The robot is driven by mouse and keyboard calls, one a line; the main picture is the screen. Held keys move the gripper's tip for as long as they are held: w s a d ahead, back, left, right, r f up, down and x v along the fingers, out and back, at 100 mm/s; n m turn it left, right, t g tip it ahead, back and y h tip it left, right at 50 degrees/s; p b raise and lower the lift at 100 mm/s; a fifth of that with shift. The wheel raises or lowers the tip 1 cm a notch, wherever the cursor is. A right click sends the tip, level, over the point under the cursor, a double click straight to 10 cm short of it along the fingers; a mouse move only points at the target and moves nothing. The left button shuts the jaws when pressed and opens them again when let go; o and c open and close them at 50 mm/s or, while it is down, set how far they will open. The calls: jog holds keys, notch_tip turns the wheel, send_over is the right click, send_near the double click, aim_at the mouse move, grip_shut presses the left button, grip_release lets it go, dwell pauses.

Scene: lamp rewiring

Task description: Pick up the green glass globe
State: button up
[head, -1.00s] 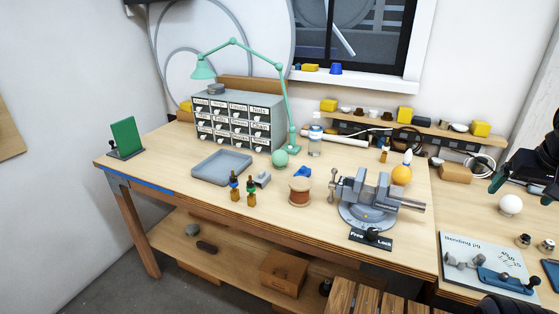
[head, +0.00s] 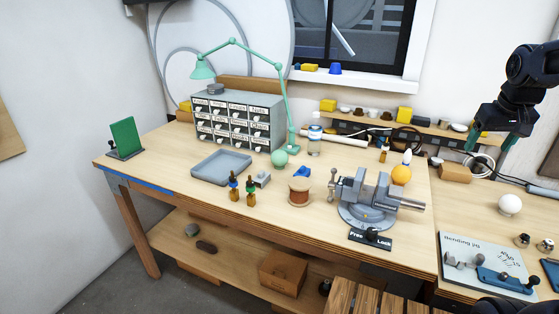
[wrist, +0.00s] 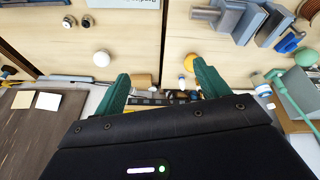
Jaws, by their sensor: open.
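The green glass globe (head: 279,157) is a small pale green ball on the workbench, between the drawer cabinet and the spool, close to the base of the green lamp (head: 284,100). In the wrist view a green ball, likely the globe (wrist: 306,57), shows at the right edge. My gripper (head: 489,143) is at the right of the head view, raised above the bench and well to the right of the globe. Its green fingers are apart and empty; they also show in the wrist view (wrist: 161,72).
A vise (head: 372,192), a yellow-orange ball (head: 401,175) and a copper-coloured spool (head: 299,191) stand between my gripper and the globe. A white ball (head: 510,204) is at the right.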

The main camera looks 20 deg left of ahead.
jog(key=w+a+f+n, duration=0.1)
jog(key=w+a+n, duration=0.1)
jog(key=w+a, duration=0.6)
jog(key=w+a+n+g, duration=0.1)
jog(key=w+a+n, duration=0.3)
jog(key=a, duration=0.7)
jog(key=w+a+f+n, duration=0.1)
jog(key=w+a, duration=0.6)
jog(key=a, duration=0.3)
jog(key=n, duration=0.6)
send_over(279, 159)
jog(key=w+a, duration=0.1)
notch_tip(279, 159, down, 18)
jog(key=shift+w+r, duration=0.1)
jog(key=shift+r, duration=0.1)
jog(key=shift+a+f, duration=0.35)
jog(key=shift+f, duration=0.1)
jog(key=shift+s+d+x, duration=0.1)
jog(key=shift+x, duration=2.5)
jog(key=shift+s+d+x, duration=0.1)
jog(key=shift+s+x, duration=0.05)
jog(key=shift+x, duration=2.4)
jog(key=c, duration=0.6)
